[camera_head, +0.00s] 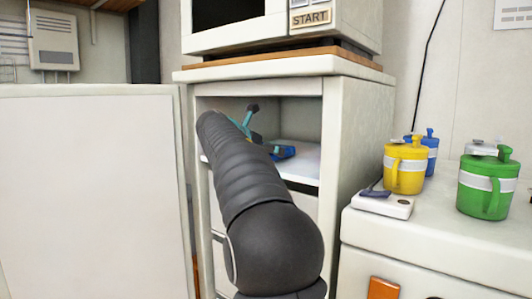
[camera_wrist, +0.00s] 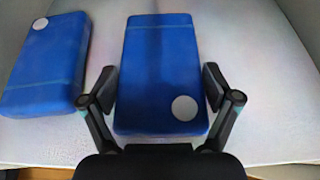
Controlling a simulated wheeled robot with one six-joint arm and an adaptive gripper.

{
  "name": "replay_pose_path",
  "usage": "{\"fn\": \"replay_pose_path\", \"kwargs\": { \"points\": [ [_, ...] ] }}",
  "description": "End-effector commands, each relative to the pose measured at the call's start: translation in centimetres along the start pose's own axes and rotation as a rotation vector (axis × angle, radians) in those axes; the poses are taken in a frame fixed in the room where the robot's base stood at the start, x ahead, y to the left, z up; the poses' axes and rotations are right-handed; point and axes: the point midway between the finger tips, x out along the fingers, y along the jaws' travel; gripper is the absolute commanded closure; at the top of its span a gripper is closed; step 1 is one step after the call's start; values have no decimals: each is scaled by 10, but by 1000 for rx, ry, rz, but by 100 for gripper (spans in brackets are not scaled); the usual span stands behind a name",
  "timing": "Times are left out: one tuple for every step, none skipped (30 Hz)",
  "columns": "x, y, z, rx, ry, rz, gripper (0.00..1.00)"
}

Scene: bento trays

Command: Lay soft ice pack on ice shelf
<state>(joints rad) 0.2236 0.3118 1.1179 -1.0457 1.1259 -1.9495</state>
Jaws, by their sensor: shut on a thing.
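A blue soft ice pack (camera_wrist: 162,45) with a pale round spot lies between the two fingers of my gripper (camera_wrist: 160,83) in the wrist view. The gripper is shut on it across its near half. A second blue pack (camera_wrist: 48,62) lies to the left, apart from the held one. Below both is the pale shelf (camera_wrist: 268,115), which also shows inside the cabinet in the head view (camera_head: 305,160). There my arm hides most of the gripper, and a blue piece (camera_head: 284,153) shows beside it; I cannot tell which pack it is. Any gap under the held pack is unclear.
The cabinet (camera_head: 350,130) encloses the shelf on its sides and top, with a microwave (camera_head: 270,30) above. A large white panel (camera_head: 90,190) stands at left. Yellow (camera_head: 405,168), green (camera_head: 487,185) and blue (camera_head: 430,150) lidded mugs stand on the right counter.

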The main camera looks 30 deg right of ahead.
Motion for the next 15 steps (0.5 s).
{"fn": "replay_pose_path", "kwargs": {
  "points": [
    [0,0,0,0,-1,0,60],
    [0,0,-1,0,-1,0,60],
    [0,0,-2,0,-1,1,60],
    [1,0,-3,0,0,0,10],
    [1,0,-3,0,0,1,2],
    [0,0,-3,0,0,1,0],
    [0,1,-3,0,0,1,0],
    [0,1,-3,0,0,1,0],
    [0,1,-3,0,0,1,0],
    [0,1,-3,0,0,1,0],
    [0,1,-3,0,0,1,0],
    [0,1,-3,0,0,1,0],
    [0,1,-3,0,0,1,0],
    [0,1,-3,-1,0,1,0],
    [0,1,-3,0,0,2,0]
  ]
}}
